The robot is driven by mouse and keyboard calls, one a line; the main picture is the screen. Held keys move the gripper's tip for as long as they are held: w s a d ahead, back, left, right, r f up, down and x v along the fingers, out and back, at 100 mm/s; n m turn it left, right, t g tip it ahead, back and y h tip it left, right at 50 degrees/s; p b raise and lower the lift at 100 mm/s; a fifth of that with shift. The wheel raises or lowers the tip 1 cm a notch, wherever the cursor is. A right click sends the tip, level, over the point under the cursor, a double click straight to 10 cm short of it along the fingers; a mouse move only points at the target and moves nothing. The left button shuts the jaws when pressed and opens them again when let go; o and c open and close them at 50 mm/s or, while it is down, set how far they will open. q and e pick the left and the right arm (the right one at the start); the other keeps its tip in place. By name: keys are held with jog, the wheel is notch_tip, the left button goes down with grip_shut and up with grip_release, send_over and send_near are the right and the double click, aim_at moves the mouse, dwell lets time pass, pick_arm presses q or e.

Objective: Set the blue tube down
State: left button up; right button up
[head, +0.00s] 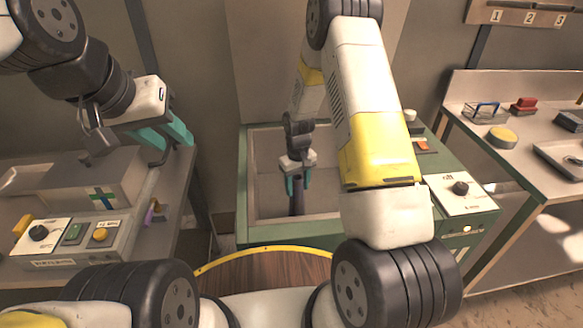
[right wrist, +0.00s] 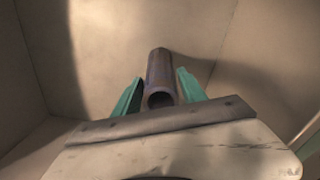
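The blue tube (right wrist: 160,72) is a dark blue-grey hollow cylinder. In the right wrist view its open near end faces me, between the teal fingers of my right gripper (right wrist: 160,92). The fingers lie close along both sides and appear shut on it. In the head view my right gripper (head: 297,184) points down inside the open chamber (head: 243,190), with the tube (head: 297,203) roughly upright below it. Whether the tube's lower end touches the chamber floor cannot be told. My left gripper (head: 167,140) is open and empty over the left bench.
The left bench holds a box with knobs (head: 70,236) and a purple item (head: 153,213). The right bench holds a tray (head: 560,158) and several small objects.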

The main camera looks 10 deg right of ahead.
jog(key=shift+o, duration=1)
notch_tip(320, 180, up, 21)
jog(key=s+t, duration=0.1)
jog(key=s, duration=0.2)
jog(key=s+d+r+m+t+y, duration=0.1)
jog(key=s+r+m+t, duration=0.1)
jog(key=s+r, duration=0.6)
jog(key=s+d+r+m+t+y, duration=0.1)
jog(key=s+r+t, duration=0.2)
jog(key=s+r, duration=0.6)
jog(key=s, duration=0.5)
jog(key=shift+d+r+m, duration=0.15)
jog(key=shift+d+m, duration=0.1)
jog(key=shift+m, duration=0.15)
